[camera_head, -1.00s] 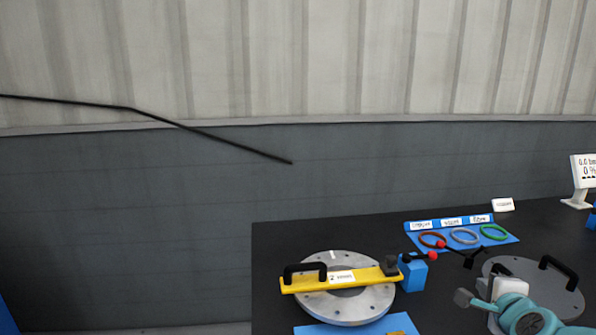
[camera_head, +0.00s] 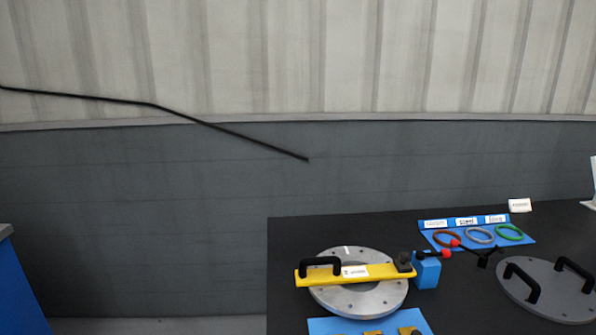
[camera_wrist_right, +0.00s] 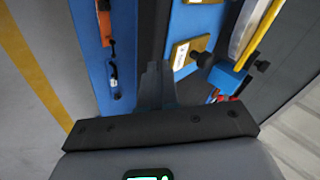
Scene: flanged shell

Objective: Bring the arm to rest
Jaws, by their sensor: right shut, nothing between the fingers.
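My right gripper (camera_wrist_right: 155,85) shows in the right wrist view, its dark fingers together with nothing between them. It points toward the blue and black bench surfaces; I cannot tell its exact distance from them. In the head view neither of my arms shows. A grey flanged ring (camera_head: 385,298) lies on the black table (camera_head: 300,235), with a yellow bar (camera_head: 385,271) with a black handle across it. A grey round cover (camera_head: 550,285) with two black handles lies to the right.
A blue mat (camera_head: 325,326) lies at the table's front. Brown, grey and green rings (camera_head: 509,232) lie on a blue sheet behind. A blue block (camera_head: 426,272) stands beside the flange. The right wrist view shows an orange-handled tool (camera_wrist_right: 104,25) and open floor (camera_wrist_right: 25,110) at left.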

